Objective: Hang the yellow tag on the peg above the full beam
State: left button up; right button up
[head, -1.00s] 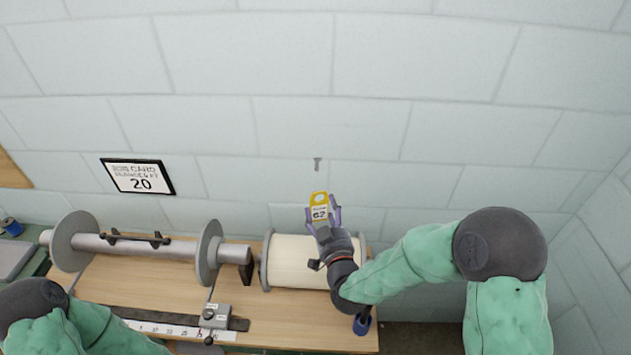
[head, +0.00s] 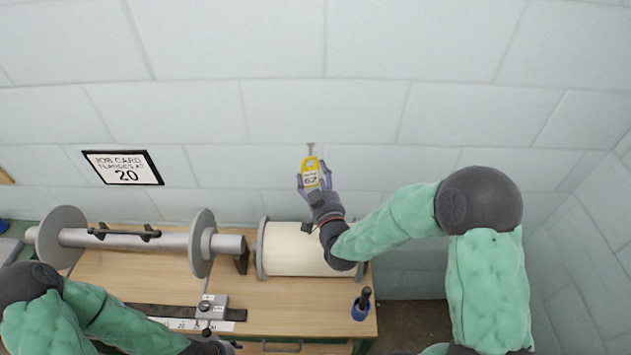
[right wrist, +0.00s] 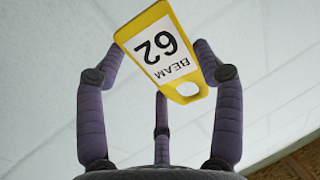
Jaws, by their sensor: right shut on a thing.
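The yellow tag (head: 310,166) has a white label reading 62 and a hole at its upper end. My right gripper (head: 314,184) is shut on it and holds it upright near the wall. In the right wrist view, the fingers (right wrist: 160,75) hold the tag (right wrist: 160,50) by its edges, and its hole is clear of them. The grey peg (head: 310,147) sticks out of the wall just above the tag's top; I cannot tell whether they touch. The full beam (head: 285,250), wound in cream, lies below. My left gripper (head: 225,346) is partly cut off at the bottom edge.
An empty beam (head: 130,239) with grey flanges lies left of the full one on the wooden bench (head: 160,283). A job card (head: 123,167) reading 20 hangs on the wall. The wall around the peg is clear.

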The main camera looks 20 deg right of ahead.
jog(key=shift+w+d+f+b, duration=0.3)
jog(key=shift+w+d+b, duration=0.15)
jog(key=shift+w, duration=0.6)
jog(key=shift+w+d+f+b, duration=0.3)
jog(key=shift+w+d, duration=0.25)
jog(key=shift+w, duration=0.45)
jog(key=shift+w+d+f+b, duration=0.25)
jog(key=shift+w+d+b, duration=0.2)
jog(key=shift+w, duration=0.6)
jog(key=o, duration=1)
jog(key=s, duration=0.4)
jog(key=s+a, duration=0.1)
jog(key=s, duration=0.3)
jog(key=s+a, duration=0.1)
jog(key=s, duration=0.2)
jog(key=shift+s, duration=0.4)
